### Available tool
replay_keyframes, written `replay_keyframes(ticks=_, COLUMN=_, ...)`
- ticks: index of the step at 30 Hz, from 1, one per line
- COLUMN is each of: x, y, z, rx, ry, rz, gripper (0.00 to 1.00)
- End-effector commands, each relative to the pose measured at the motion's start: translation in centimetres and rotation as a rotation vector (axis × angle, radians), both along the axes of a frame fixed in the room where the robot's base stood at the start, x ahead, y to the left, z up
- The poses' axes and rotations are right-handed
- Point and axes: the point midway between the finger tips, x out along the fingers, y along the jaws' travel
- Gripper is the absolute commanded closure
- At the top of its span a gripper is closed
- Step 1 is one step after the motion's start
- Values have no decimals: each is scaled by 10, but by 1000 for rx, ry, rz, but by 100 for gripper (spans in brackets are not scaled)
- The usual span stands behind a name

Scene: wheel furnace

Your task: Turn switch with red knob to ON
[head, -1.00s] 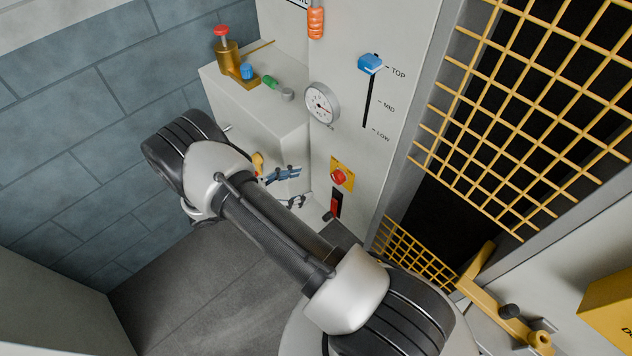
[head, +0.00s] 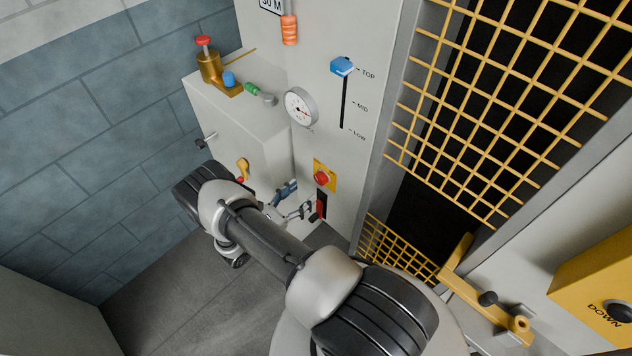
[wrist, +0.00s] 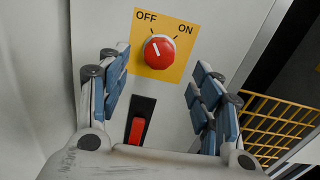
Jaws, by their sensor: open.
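The switch is a round red knob (wrist: 158,51) on a yellow plate (wrist: 178,71) marked OFF at left and ON at right. A white line on the knob points up and slightly left, towards OFF. In the head view the red knob (head: 321,177) is on the grey panel, right of my gripper (head: 296,200). In the wrist view my gripper (wrist: 163,62) is open and empty, with blue-padded fingers on either side of the lower plate. The knob appears ahead between the fingertips, a little above their middle, and nothing shows touching it.
A red rocker switch (wrist: 137,130) is just below the yellow plate. Above are a round gauge (head: 301,107) and a blue slider (head: 342,67). A grey cabinet (head: 240,120) stands left of the panel; a yellow grille (head: 490,110) is at right.

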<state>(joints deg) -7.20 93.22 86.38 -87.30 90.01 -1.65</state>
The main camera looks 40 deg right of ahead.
Motion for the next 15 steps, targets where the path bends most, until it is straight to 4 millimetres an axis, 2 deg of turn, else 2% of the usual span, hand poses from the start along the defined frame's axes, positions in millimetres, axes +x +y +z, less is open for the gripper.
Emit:
replay_keyframes(ticks=1, x=0, y=-13, z=0, rx=0, ry=-1, rz=-6, gripper=41)
replay_keyframes(ticks=6, x=2, y=-46, z=0, rx=0, ry=-1, rz=-5, gripper=41)
replay_keyframes(ticks=10, x=4, y=-63, z=0, rx=0, ry=-1, rz=-3, gripper=41)
replay_keyframes(ticks=15, x=5, y=-73, z=0, rx=0, ry=0, rz=-1, gripper=41)
